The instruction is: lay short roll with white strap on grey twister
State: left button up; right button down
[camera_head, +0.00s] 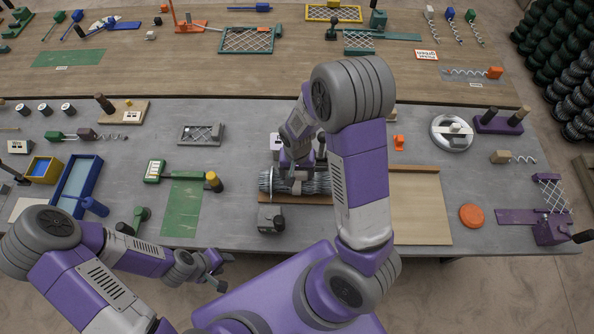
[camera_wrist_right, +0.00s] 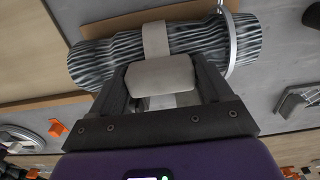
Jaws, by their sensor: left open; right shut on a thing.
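The short grey ridged wire roll (camera_head: 320,184) has a white strap (camera_wrist_right: 155,40) around its middle. My right gripper (camera_head: 296,184) is shut on the roll at the strap; its fingers also show in the right wrist view (camera_wrist_right: 160,78). The roll lies crosswise in the grip, and a pale ring (camera_wrist_right: 231,45) loops around one end. I cannot tell whether the roll touches what is below. A grey block with a dark knob (camera_head: 270,219), perhaps the grey twister, sits just in front. My left gripper (camera_head: 223,273) is open and empty before the table's front edge.
A brown wooden strip (camera_head: 268,199) lies beneath the roll. A tan board (camera_head: 420,215) is to the right, a green mat (camera_head: 183,208) to the left. An orange disc (camera_head: 472,215) and a wheel-like device (camera_head: 452,132) stand further right. Grey table is bare around (camera_head: 235,225).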

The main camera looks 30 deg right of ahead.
jog(key=shift+f+b, duration=0.4)
jog(key=shift+f, duration=0.1)
grip_release()
notch_tip(320, 180, up, 8)
jog(key=shift+f+p, duration=0.2)
jog(key=shift+p, duration=0.2)
dwell(0.6)
